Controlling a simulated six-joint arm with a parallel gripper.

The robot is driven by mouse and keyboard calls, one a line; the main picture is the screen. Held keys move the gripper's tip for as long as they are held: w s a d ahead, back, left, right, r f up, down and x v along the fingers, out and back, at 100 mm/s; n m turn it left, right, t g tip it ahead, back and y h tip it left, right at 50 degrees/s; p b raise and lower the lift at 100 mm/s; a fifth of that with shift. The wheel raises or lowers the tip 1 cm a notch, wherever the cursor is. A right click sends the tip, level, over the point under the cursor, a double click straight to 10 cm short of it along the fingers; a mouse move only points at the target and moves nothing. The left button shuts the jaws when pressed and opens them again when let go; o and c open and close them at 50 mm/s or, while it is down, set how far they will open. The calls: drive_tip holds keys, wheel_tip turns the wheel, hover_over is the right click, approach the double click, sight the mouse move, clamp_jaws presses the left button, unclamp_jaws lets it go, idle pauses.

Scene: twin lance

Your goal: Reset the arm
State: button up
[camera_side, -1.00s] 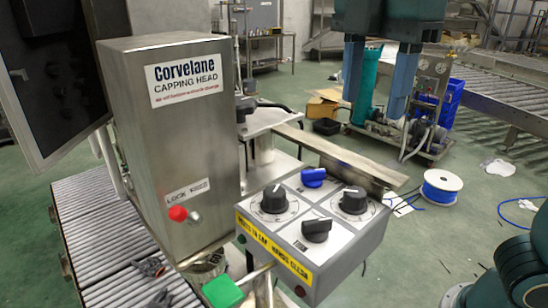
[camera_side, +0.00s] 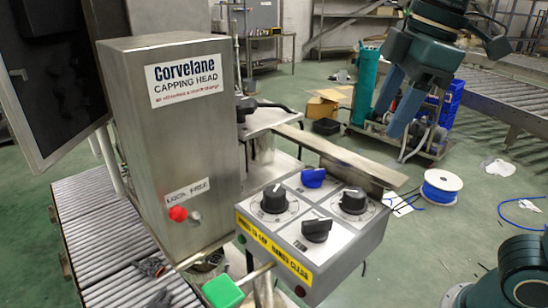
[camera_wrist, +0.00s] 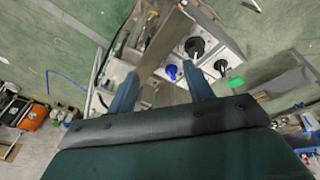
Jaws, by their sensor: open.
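My gripper (camera_side: 398,110) hangs at the upper right of the side view, its two blue fingers apart and empty, pointing down and tilted. It is well above and behind the control box (camera_side: 312,240), touching nothing. In the wrist view my gripper (camera_wrist: 163,95) is open, with the control box beyond the fingertips. The box carries black knobs, one of them a knob (camera_side: 275,198) at its left, and a blue knob (camera_side: 313,177) at its back. The steel capping head (camera_side: 190,130) stands to the left with a red button (camera_side: 178,214). A green block-shaped handle (camera_side: 222,291) sits at its front.
A roller conveyor (camera_side: 110,235) runs at the lower left. A metal rail (camera_side: 340,155) lies behind the control box. A blue cable spool (camera_side: 441,187) and a pump cart (camera_side: 430,140) stand on the floor. The space around my gripper looks clear.

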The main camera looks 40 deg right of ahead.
drive_tip(key=s+d+f+m+t, duration=0.1)
drive_tip(key=s+d+f+m, duration=0.2)
drive_tip(key=f, duration=0.3)
drive_tip(key=s+d+f+m+t, duration=0.1)
drive_tip(key=s+d+f+m, duration=0.2)
drive_tip(key=f+m, duration=0.3)
drive_tip(key=shift+s+d+t+h, duration=0.25)
drive_tip(key=shift+d+t+h, duration=0.15)
drive_tip(key=shift+d, duration=0.15)
